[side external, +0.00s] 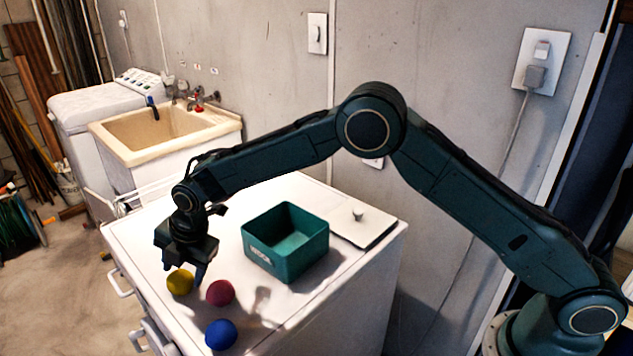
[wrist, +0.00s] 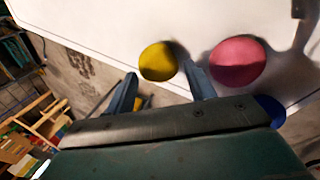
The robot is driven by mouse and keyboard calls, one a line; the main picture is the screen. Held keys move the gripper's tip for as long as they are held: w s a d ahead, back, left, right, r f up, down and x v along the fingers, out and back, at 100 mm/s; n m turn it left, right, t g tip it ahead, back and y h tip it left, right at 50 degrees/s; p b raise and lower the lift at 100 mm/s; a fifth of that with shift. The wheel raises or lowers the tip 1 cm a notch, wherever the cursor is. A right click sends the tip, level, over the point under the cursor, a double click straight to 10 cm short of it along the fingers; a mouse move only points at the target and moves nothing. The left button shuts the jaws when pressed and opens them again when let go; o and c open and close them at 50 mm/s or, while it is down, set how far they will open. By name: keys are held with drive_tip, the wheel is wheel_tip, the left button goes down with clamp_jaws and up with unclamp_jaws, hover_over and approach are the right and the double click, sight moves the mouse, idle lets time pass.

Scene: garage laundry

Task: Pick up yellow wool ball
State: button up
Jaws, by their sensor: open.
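The yellow wool ball (side external: 180,282) lies on the white cabinet top near its front left edge. In the wrist view the yellow ball (wrist: 158,62) shows just beyond and between my two fingertips. My gripper (side external: 187,268) points down over the ball, open and empty; its fingers (wrist: 160,82) stand apart in the wrist view. A red ball (side external: 220,292) lies close to the right of the yellow one and also shows in the wrist view (wrist: 237,62). A blue ball (side external: 221,334) lies nearer the front edge, and only part of it shows in the wrist view (wrist: 270,110).
A green open box (side external: 286,243) stands behind and right of the balls. A flat white panel with a small knob (side external: 358,214) lies at the back right. The white cabinet top (side external: 140,232) is clear to the left. A sink (side external: 165,128) stands beyond.

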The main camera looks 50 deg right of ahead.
sight(182, 276)
drive_tip(key=shift+x, duration=1.55)
drive_tip(key=c, duration=0.7)
drive_tip(key=shift+c, duration=0.2)
drive_tip(key=shift+r, duration=0.15)
wheel_tip(182, 276, up, 20)
